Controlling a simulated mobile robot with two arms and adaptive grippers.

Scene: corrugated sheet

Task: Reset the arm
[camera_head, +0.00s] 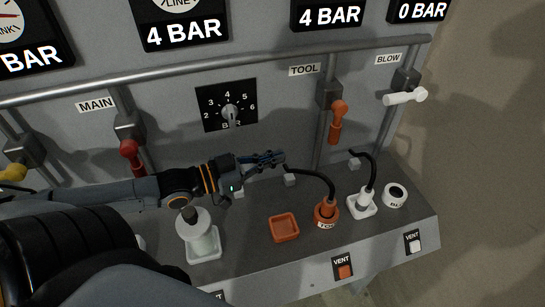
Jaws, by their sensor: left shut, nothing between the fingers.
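My left arm comes in from the left across the front of the grey panel. My left gripper (272,159) is shut and empty, held above the ledge below the round dial. It points right, towards the orange-handled TOOL valve (337,122), and appears apart from it. My right gripper is not in view.
A red-handled MAIN valve (130,155) and a white-handled BLOW valve (406,97) are on the panel.

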